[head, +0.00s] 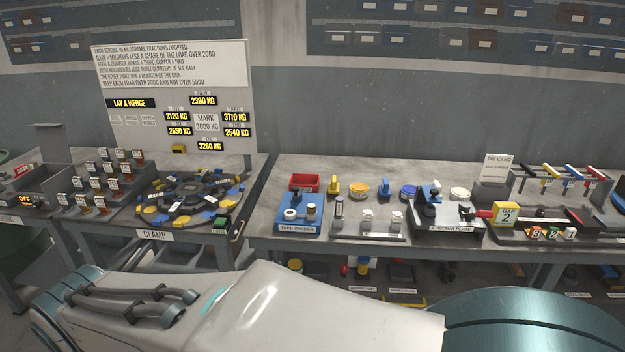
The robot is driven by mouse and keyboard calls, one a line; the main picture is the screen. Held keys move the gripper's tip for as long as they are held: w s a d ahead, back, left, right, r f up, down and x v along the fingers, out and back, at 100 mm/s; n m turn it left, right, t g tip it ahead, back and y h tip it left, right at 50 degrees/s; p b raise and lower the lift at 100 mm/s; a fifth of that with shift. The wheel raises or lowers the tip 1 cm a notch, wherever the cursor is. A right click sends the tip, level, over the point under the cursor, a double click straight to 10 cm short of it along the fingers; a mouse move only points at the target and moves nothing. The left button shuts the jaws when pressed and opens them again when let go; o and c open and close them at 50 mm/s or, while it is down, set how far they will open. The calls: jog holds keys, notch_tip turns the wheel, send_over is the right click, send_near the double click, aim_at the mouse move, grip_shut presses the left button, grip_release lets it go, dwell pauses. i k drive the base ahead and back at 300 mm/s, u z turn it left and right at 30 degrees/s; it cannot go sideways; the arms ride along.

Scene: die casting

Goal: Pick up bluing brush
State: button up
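I cannot make out a bluing brush for sure. A rack (562,184) on the right of the workbench holds several tools with yellow, blue, red and black handles; what kind of tools they are is too small to tell. A blue round tin (408,192) sits at the back of the bench, partly behind the ejector plate fixture (449,222). My gripper is not in view; only pale links of my own arm fill the lower foreground, apart from the bench.
The bench (270,215) also bears a red tray (305,183), an orange tin (358,190), a blue tape winder (298,226), small bottles and a yellow box (506,214). A clamp table (110,231) stands at left. A gap separates the tables.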

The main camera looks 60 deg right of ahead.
aim_at(384, 190)
jog(key=z, duration=2.75)
jog(key=i, duration=1.65)
